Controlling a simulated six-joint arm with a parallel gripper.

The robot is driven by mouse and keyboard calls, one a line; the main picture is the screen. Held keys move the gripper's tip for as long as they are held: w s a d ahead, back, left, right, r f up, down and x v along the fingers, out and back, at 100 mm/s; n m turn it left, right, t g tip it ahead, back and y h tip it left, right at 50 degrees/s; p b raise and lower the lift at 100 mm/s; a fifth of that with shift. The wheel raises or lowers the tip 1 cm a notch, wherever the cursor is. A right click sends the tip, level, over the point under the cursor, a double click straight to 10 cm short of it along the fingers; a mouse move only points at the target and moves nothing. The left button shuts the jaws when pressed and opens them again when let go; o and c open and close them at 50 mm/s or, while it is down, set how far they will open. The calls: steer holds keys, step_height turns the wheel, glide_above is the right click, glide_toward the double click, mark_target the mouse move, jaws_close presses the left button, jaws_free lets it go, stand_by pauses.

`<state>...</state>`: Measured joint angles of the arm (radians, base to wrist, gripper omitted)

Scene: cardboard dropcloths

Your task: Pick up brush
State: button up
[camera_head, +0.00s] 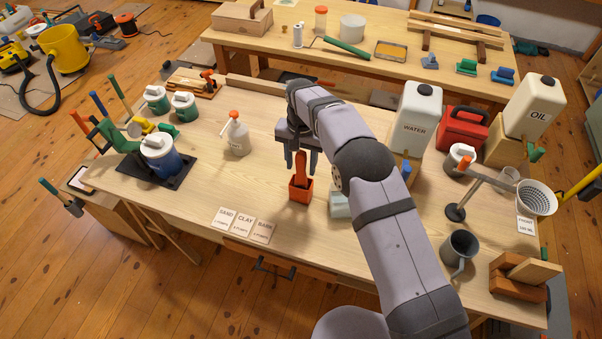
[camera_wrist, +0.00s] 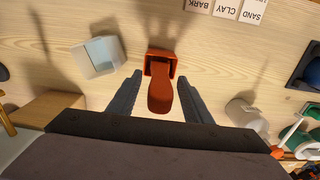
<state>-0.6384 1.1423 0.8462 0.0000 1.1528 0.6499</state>
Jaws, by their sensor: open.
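The brush (camera_head: 300,166) has an orange-red handle and stands upright in a small square orange holder (camera_head: 301,190) on the wooden bench. In the wrist view, the brush handle (camera_wrist: 160,96) points toward the camera, with the holder (camera_wrist: 159,57) behind it. The bristles are hidden in the holder. My gripper (camera_head: 300,167) is above the holder, pointing down, with its fingers apart. In the wrist view, the open fingers of my gripper (camera_wrist: 158,88) lie on either side of the handle, with visible gaps, so they do not appear to touch it.
A white spray bottle (camera_head: 236,134) stands to the left. The water container (camera_head: 416,117) stands to the right behind my arm. Label cards (camera_head: 244,225) lie near the front edge. The bench directly in front of the holder is clear.

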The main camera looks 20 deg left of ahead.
mark_target(302, 152)
jaws_close()
stand_by(0.3)
step_height(302, 152, up, 10)
steer(key=b, duration=0.3)
stand_by(0.3)
